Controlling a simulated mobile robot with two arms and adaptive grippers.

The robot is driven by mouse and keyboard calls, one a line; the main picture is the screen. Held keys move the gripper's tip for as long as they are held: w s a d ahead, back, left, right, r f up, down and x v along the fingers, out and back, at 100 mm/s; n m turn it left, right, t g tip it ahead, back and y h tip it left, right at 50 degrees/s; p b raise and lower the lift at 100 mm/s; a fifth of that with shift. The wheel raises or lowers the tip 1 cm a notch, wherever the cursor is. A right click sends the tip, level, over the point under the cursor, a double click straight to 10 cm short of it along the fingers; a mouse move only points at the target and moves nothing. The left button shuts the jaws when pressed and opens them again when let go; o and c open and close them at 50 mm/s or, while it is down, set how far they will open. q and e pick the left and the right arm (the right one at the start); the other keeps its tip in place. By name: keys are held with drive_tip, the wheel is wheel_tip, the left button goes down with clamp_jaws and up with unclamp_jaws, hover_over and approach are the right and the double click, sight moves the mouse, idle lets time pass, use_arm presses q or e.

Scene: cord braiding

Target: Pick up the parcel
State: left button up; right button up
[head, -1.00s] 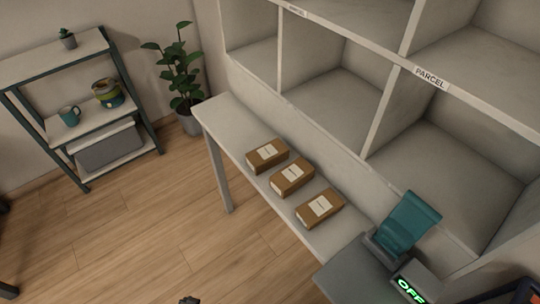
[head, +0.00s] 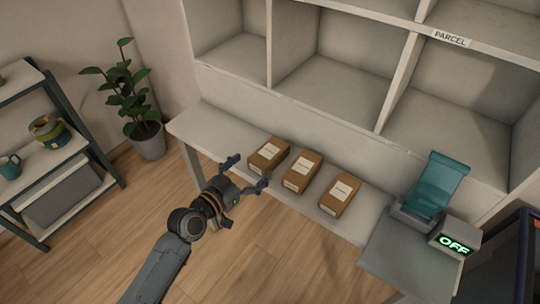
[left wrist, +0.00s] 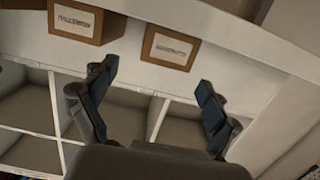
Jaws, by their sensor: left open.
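Three brown box parcels with white labels lie in a row on the white bench (head: 205,128): a left one (head: 268,154), a middle one (head: 301,172) and a right one (head: 340,194). My left gripper (head: 247,173) is open and empty, at the bench's front edge just short of the left parcel. In the left wrist view, one parcel (left wrist: 172,48) shows beyond the gap between the open fingers (left wrist: 157,76), apart from them. Another parcel (left wrist: 85,22) shows at the upper left. My right gripper is not in view.
White cubbies, one labelled PARCEL (head: 450,38), rise behind the bench. A device with a teal panel (head: 440,185) and a green OFF display (head: 454,244) stands at the right. A plant (head: 125,90) and a shelf rack (head: 60,165) stand left. Floor in front is clear.

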sight(269, 151)
use_arm(q)
drive_tip(key=x, duration=0.3)
drive_tip(key=shift+a, duration=0.1)
drive_tip(key=shift+f+x, duration=0.2)
drive_tip(key=shift+x, duration=2.75)
drive_tip(key=shift+s, duration=0.1)
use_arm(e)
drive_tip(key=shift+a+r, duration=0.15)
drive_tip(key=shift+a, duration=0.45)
use_arm(q)
drive_tip(key=c, duration=1.3)
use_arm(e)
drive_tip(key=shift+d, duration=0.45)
